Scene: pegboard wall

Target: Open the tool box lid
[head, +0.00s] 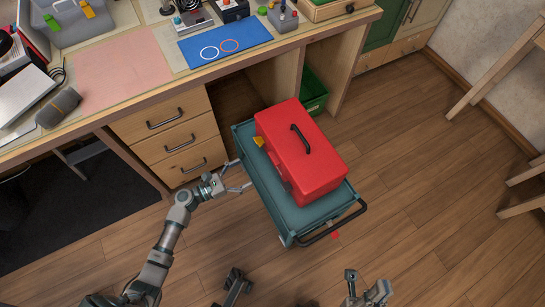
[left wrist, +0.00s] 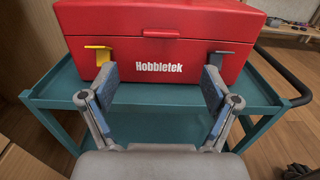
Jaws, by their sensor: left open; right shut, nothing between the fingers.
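The red tool box (head: 310,165) sits on a teal cart, its lid closed with a dark handle (head: 301,138) on top. In the left wrist view its front (left wrist: 158,60), marked "Hobbletek", faces me. A yellow latch (left wrist: 101,54) is at the front left, and a dark latch (left wrist: 218,56) at the front right is partly behind a finger. Whether either latch is undone I cannot tell. My left gripper (head: 246,176) is open and empty in front of the box; its fingers (left wrist: 160,86) spread either side of the lettering. My right gripper (head: 367,291) is shut and empty, low and away from the box.
The teal cart (head: 267,196) has a dark push handle (head: 334,225) at its near right end. A wooden workbench (head: 115,108) with drawers (head: 180,140) stands close on the left. A green crate (head: 314,92) is under the bench.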

